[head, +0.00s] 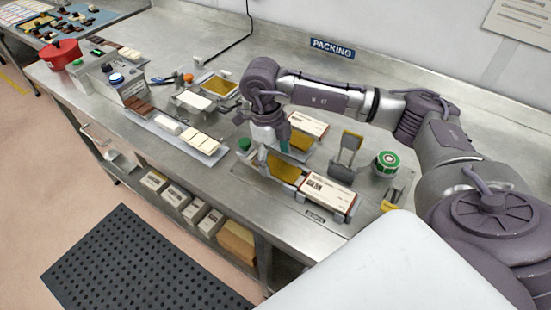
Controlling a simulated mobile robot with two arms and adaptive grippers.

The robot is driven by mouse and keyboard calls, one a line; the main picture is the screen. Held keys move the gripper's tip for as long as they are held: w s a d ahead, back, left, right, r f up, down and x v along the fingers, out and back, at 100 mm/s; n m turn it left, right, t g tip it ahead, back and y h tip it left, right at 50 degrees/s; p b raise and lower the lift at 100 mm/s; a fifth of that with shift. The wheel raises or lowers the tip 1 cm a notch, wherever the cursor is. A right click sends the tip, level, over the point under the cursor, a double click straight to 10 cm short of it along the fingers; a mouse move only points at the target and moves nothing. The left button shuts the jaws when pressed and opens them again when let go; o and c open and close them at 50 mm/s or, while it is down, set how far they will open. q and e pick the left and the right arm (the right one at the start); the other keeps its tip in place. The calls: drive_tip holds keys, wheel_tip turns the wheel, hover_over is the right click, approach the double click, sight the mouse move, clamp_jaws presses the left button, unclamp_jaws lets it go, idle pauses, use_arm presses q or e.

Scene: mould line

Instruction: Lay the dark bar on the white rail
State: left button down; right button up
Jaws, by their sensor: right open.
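A dark brown bar (138,105) lies at the far left end of a row on the steel bench, in line with a white piece (167,124) and several cream bars (203,141). A pale rail (216,158) runs under this row; I cannot tell whether the dark bar rests on it. My right gripper (273,150) is open and points down over the packing fixture, well to the right of the row. Its fingertips are partly hidden among the fixture's parts. My left gripper is not in view.
Cartons (328,191) and a yellow-faced fixture (284,168) crowd the space around the right gripper. A green-topped round tin (387,163) stands right of it. A grey dispenser (128,88) and red pot (62,54) stand at left. The bench's back strip is mostly clear.

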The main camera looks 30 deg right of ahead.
wheel_tip(320, 180, up, 11)
drive_tip(key=w, duration=0.1)
drive_tip(key=shift+w+a, duration=0.25)
drive_tip(key=shift+a, duration=0.1)
